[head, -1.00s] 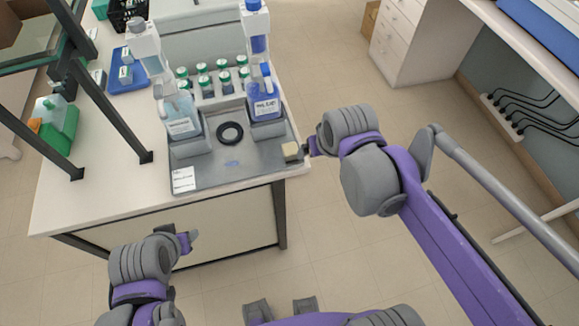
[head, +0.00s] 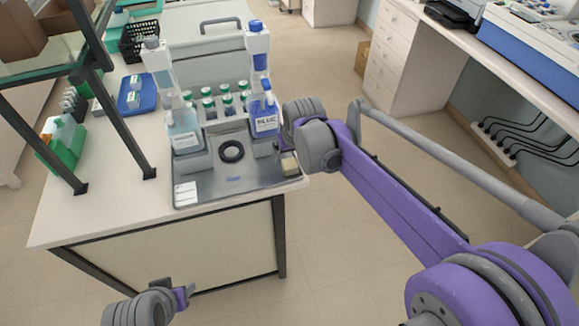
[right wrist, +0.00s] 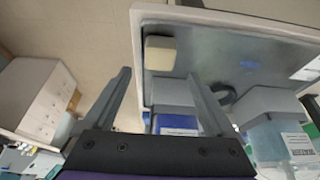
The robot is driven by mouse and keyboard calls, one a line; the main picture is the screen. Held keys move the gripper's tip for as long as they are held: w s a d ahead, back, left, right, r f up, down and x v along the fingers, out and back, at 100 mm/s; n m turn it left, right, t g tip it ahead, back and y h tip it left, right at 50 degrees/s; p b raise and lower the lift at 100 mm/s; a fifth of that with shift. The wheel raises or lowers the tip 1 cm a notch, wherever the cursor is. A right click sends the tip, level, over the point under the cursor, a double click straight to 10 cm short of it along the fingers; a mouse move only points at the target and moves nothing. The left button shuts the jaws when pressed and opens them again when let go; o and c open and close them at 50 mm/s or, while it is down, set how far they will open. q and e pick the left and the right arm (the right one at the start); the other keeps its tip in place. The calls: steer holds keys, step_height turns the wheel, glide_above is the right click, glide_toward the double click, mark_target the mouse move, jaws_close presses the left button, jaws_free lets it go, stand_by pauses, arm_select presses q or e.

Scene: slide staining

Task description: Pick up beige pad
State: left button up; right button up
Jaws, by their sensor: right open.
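The beige pad (head: 289,165) lies on the grey tray (head: 215,195) near its right front corner. In the right wrist view the pad (right wrist: 160,54) sits on the tray near its edge, ahead of the fingertips and roughly between their lines. My right gripper (right wrist: 158,74) is open and empty, apart from the pad. In the head view my right gripper (head: 281,148) is just behind the pad, partly hidden by its own wrist and the blue bottle. My left gripper (head: 186,293) is low in front of the bench, and its jaws are too small to judge.
A blue bottle (head: 265,120) on a stand is close beside my right gripper. A clear bottle (head: 184,130), a black ring (head: 231,152) and several green-capped jars (head: 225,98) share the tray area. The floor right of the bench is open.

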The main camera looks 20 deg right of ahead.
mark_target(289, 162)
steer(key=x, duration=0.4)
steer(key=shift+s+f, duration=0.2)
steer(key=shift+f, duration=0.2)
jaws_close()
